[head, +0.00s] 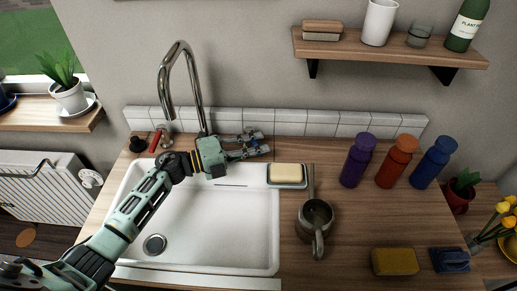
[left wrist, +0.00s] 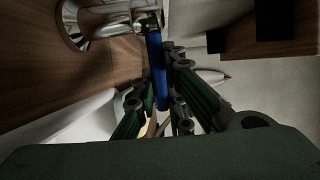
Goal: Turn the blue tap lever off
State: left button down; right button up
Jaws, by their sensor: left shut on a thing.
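The blue tap lever (left wrist: 157,72) shows in the left wrist view as a long blue bar running from a chrome valve body (left wrist: 108,20). My left gripper (head: 256,144) is behind the sink, right of the tall chrome spout (head: 163,82). Its fingers (left wrist: 163,88) lie on both sides of the blue lever and are shut on it. In the head view the gripper mostly hides the blue lever and its valve. The red tap lever (head: 154,142) stands left of the spout, clear of the gripper. My right gripper is not in view.
The white sink (head: 215,235) lies below my left arm. A soap dish (head: 288,185) with soap and a metal mug (head: 316,218) are right of it. Purple, red and blue bottles (head: 437,160) stand further right. A wooden shelf (head: 390,52) hangs above.

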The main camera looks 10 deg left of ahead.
pick_arm(q)
jog(key=shift+f, duration=0.1)
jog(key=c, duration=1.8)
grip_release()
jog(key=v, duration=1.2)
jog(key=shift+a, duration=0.1)
